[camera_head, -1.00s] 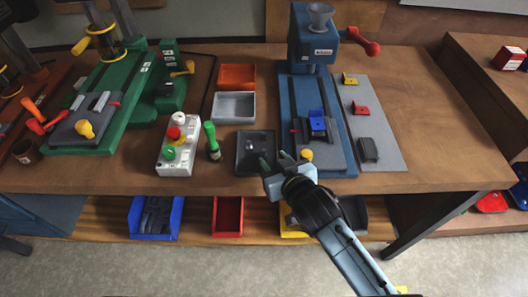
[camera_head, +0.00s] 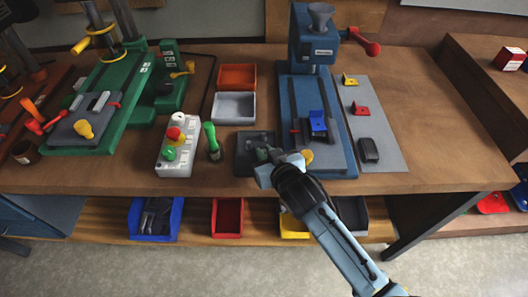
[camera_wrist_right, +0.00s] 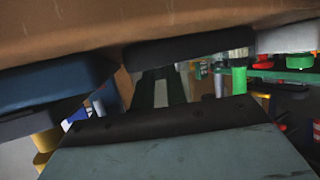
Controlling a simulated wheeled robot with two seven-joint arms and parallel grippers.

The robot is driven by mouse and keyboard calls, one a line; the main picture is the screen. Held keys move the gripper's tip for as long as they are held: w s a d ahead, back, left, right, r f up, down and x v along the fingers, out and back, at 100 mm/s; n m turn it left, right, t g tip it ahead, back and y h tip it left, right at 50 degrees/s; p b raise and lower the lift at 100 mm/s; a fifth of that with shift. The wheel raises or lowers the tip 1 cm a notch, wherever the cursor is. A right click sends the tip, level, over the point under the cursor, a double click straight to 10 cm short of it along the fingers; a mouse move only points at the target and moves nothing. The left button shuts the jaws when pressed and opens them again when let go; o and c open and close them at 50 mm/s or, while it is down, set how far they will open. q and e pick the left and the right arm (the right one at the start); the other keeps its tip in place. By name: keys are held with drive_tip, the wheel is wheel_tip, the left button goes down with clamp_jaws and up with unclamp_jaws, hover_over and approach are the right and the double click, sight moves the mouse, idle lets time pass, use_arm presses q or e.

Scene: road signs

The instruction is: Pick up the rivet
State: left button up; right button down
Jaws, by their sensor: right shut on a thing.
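The small dark tray (camera_head: 243,167) lies on the workbench in the middle of the head view, left of the blue press base. The rivet is too small and too covered by the fingers to make out clearly. My right gripper (camera_head: 266,154) reaches down into the tray from the lower right, its fingertips low at the tray floor. It is shut on the rivet. In the right wrist view the two dark fingers (camera_wrist_right: 160,90) point away from the camera, and the rivet cannot be made out there. My left gripper is not in view.
The blue press (camera_head: 312,45) and its base stand right of the tray. A green-handled tool (camera_head: 211,140), a white button box (camera_head: 178,150) and a grey bin (camera_head: 234,107) stand close by. An orange bin (camera_head: 237,76) is behind.

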idle(0.3)
wheel_tip(320, 180, up, 10)
drive_tip(key=p, duration=0.1)
drive_tip(key=shift+p, duration=0.3)
